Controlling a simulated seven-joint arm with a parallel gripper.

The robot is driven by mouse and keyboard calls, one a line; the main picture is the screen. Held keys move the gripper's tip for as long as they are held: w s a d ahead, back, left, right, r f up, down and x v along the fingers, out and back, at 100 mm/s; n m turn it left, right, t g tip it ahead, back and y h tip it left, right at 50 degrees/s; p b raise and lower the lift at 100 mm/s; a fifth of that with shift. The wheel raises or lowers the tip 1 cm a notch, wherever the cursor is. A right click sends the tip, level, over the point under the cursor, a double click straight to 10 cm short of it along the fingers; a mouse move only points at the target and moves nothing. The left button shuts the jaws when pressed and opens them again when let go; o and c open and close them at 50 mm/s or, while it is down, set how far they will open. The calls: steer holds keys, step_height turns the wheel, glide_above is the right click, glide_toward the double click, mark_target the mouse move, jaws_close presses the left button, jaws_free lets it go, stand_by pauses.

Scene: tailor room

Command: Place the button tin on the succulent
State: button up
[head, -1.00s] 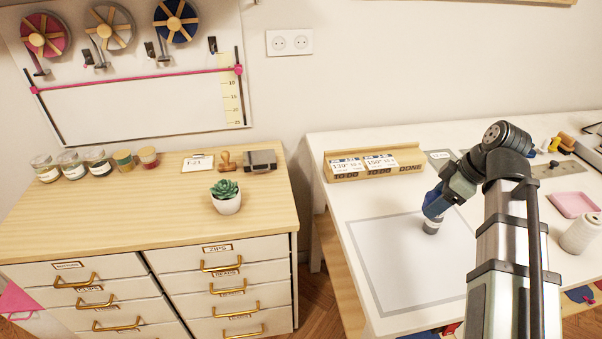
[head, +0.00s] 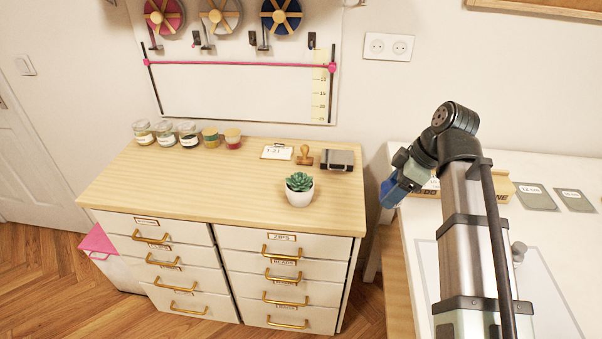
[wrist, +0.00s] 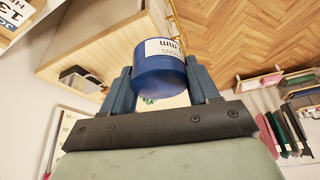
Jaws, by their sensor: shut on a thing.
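The button tin (wrist: 160,68) is a blue round tin with a white label, partly readable, in the wrist view. My gripper (wrist: 160,85) is shut on its sides, one finger on each side. In the head view my gripper (head: 389,194) is in the air near the table's left edge, right of the cabinet; the tin is hard to tell from the blue fingers there. The succulent (head: 299,183), a green rosette in a white pot, stands upright on the cabinet's front right part, left of my gripper and apart from it.
The wooden cabinet top (head: 220,190) has clear room left of the succulent. Behind the succulent are a stamp (head: 304,155), a dark box (head: 337,160) and a clipboard (head: 276,152). Jars (head: 165,134) line the back left. A small grey object (head: 518,251) stands on the white table.

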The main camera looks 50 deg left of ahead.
steer(key=s+a+r+n, duration=0.1)
steer(key=s+a+r, duration=0.1)
steer(key=s+a, duration=0.5)
steer(key=s+a+r+n, duration=0.15)
steer(key=s+a, duration=0.25)
steer(key=a, duration=0.6)
step_height(320, 180, up, 2)
steer(key=m, duration=0.4)
glide_above(294, 172)
steer(key=d, duration=0.2)
steer(key=shift+w+a+f, duration=0.1)
steer(key=shift+w+f, duration=0.05)
steer(key=shift+f, duration=1.4)
steer(key=shift+w+a+f, duration=0.1)
steer(key=shift+f, duration=1.5)
steer(key=shift+w+f, duration=0.15)
steer(key=shift+f, duration=1.4)
steer(key=shift+f+t, duration=0.1)
steer(key=shift+t, duration=0.2)
steer(key=o, duration=1.1)
steer(key=v, duration=1.2)
steer(key=shift+w+d, duration=0.1)
steer(key=shift+d, duration=0.1)
